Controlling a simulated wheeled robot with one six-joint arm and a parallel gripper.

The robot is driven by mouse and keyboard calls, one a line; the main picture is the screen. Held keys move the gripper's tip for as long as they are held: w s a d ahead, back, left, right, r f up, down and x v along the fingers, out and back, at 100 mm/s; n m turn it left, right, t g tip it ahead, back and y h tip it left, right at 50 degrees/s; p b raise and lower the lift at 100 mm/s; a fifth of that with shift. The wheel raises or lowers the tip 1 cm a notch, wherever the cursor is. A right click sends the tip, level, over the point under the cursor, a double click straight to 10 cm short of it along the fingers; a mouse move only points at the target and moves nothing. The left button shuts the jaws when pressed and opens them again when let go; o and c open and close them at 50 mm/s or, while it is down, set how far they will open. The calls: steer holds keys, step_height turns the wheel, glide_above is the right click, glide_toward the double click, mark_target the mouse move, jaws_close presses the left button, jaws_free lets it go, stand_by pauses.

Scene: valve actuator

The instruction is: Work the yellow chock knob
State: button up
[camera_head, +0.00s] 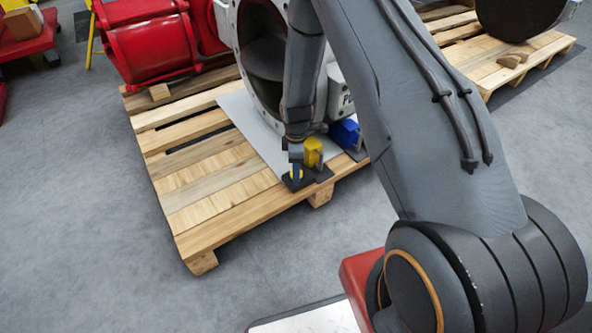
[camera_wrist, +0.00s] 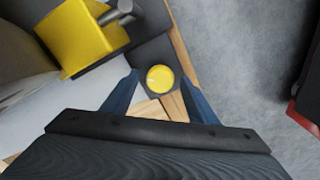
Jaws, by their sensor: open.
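The round yellow knob (camera_wrist: 160,78) sits on a dark base plate in the wrist view. It lies between the tips of my two blue fingers, with a gap on each side. My gripper (camera_wrist: 160,84) is open around or just above it; I cannot tell the exact height. In the head view my gripper (camera_head: 296,170) points down at the pallet's front edge, and only a sliver of the knob shows there. The yellow chock block (camera_wrist: 78,38) stands beside the knob, with a grey metal pin on it. It also shows in the head view (camera_head: 314,151).
A blue block (camera_head: 345,132) stands right of the yellow one. The large grey valve body (camera_head: 243,35) rises behind, on a white sheet on the wooden pallet (camera_head: 215,190). A red actuator (camera_head: 150,45) lies at the back left. The floor in front is clear.

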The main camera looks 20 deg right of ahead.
steer(key=c, duration=1.1)
steer(key=shift+o, duration=0.2)
